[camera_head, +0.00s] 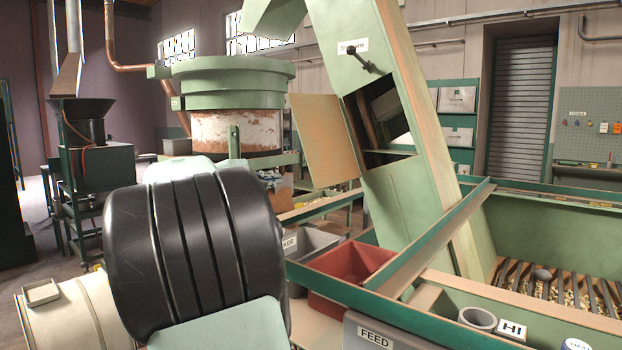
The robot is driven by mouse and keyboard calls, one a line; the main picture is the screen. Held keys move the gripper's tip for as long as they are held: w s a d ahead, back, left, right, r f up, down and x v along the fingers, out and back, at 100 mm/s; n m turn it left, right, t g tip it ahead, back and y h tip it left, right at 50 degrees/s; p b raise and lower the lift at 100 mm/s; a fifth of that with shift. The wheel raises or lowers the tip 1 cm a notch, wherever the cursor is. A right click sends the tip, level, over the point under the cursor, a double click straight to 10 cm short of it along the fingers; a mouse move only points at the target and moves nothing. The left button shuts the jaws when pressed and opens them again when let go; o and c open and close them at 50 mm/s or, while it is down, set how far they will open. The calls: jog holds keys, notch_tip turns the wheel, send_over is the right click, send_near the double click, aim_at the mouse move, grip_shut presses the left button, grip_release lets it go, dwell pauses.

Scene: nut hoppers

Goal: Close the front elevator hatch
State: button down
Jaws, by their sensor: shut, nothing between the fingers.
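The green elevator (425,190) is a slanted box column right of the picture's middle. Its hatch (325,140) is a flat tan panel with a green edge, standing open to the left of a dark square opening (384,118). The panel appears joined along the opening's left edge. Through the opening I see a dark interior and a brown pipe-like part. A large black ribbed part and pale casings, which look like my own arm, fill the lower left. My gripper's fingers do not show in this view.
A dark lever (362,60) sticks out above the opening. A red bin (352,270) and a grey bin (310,243) stand below the hatch. A green-railed hopper (540,225) with a slatted grate lies right. A round green-rimmed vessel (235,82) stands behind my arm.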

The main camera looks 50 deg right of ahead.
jog(key=d+p, duration=0.1)
jog(key=d, duration=0.9)
jog(key=shift+r, duration=0.25)
jog(key=shift+s+a, duration=0.1)
jog(key=shift+s, duration=0.05)
jog(key=shift+r+n, duration=0.15)
jog(key=shift+n, duration=0.15)
